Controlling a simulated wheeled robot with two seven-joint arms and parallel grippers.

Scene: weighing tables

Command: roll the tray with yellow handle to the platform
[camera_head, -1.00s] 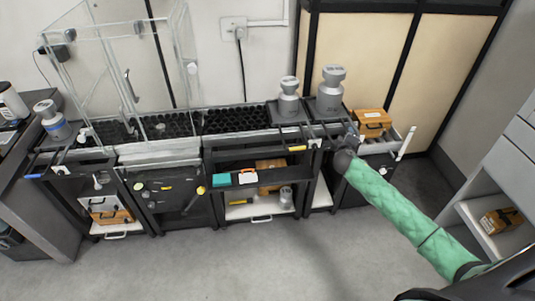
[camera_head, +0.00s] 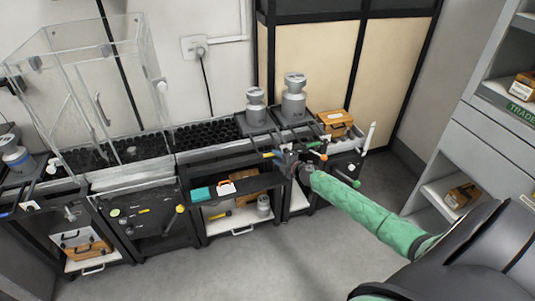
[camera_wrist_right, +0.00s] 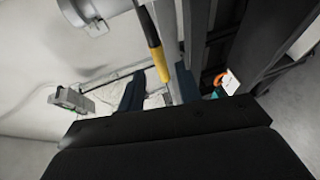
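The yellow handle (camera_head: 267,155) sticks out at the front of the bench, below a dark tray (camera_head: 250,128) bearing the smaller grey weight (camera_head: 256,103). My right gripper (camera_head: 284,158) is at the front edge, just right of the yellow handle. In the right wrist view the yellow handle (camera_wrist_right: 155,55) lies between the two dark blue fingers (camera_wrist_right: 160,92). They look apart, with gaps beside the handle; contact is not clear. A clear glass enclosure (camera_head: 85,85) stands at the left, probably over the platform, which I cannot make out clearly. My left gripper is not in view.
A larger grey weight (camera_head: 294,100) stands on the neighbouring tray, close by. Orange (camera_head: 323,157) and green (camera_head: 356,184) handle ends stick out to the right. A black roller bed (camera_head: 208,135) lies clear between tray and enclosure. A wooden box (camera_head: 336,121) sits at the right.

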